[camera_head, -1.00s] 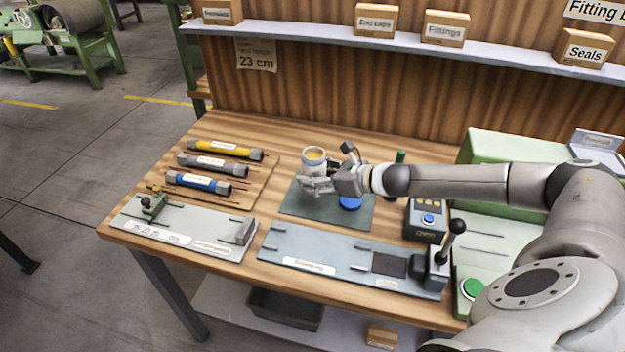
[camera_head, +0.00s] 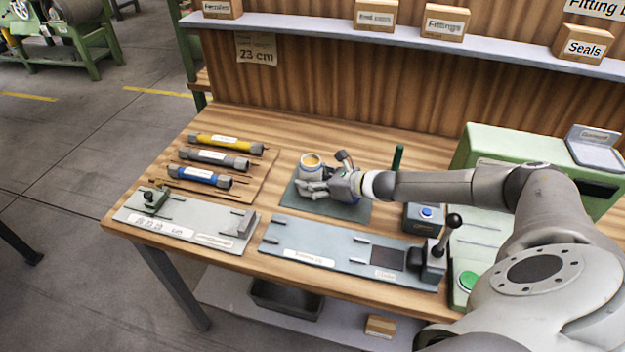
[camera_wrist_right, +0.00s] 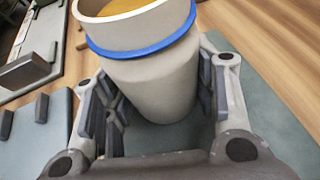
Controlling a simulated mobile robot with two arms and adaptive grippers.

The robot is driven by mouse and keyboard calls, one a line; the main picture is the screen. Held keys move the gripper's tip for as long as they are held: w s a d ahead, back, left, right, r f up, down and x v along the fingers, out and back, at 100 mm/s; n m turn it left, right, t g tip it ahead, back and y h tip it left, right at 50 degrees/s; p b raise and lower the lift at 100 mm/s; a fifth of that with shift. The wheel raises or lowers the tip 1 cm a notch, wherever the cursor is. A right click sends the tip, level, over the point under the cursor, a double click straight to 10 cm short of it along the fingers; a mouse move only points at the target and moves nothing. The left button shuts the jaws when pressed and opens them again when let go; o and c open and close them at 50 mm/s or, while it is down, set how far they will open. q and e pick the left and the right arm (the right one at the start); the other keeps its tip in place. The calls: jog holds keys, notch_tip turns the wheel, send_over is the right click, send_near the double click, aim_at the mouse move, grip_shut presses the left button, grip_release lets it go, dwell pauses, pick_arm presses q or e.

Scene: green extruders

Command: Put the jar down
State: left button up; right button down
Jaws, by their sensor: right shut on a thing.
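The jar (camera_head: 311,164) is pale grey with an open top, yellow-orange contents and a blue ring below its rim. It stands upright over the dark mat (camera_head: 300,203) on the workbench. My right gripper (camera_head: 314,187) is shut around the jar's body, low down. In the right wrist view the jar (camera_wrist_right: 150,75) sits between the two fingers, with its base at or just above the mat; I cannot tell if it touches. My left gripper is not in view.
Labelled tubes in yellow, grey and blue (camera_head: 205,178) lie on a board to the left. Grey fixture plates (camera_head: 300,240) line the front edge. A blue-button box (camera_head: 424,217) and a green upright object (camera_head: 397,158) stand to the right. Bare wood lies behind the mat.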

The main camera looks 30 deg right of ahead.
jog(key=c, duration=0.6)
grip_release()
jog(key=shift+f, duration=0.1)
jog(key=b+v, duration=0.2)
jog(key=v, duration=0.8)
jog(key=shift+d, duration=0.1)
jog(key=shift+b+v, duration=0.35)
jog(key=shift+v, duration=0.65)
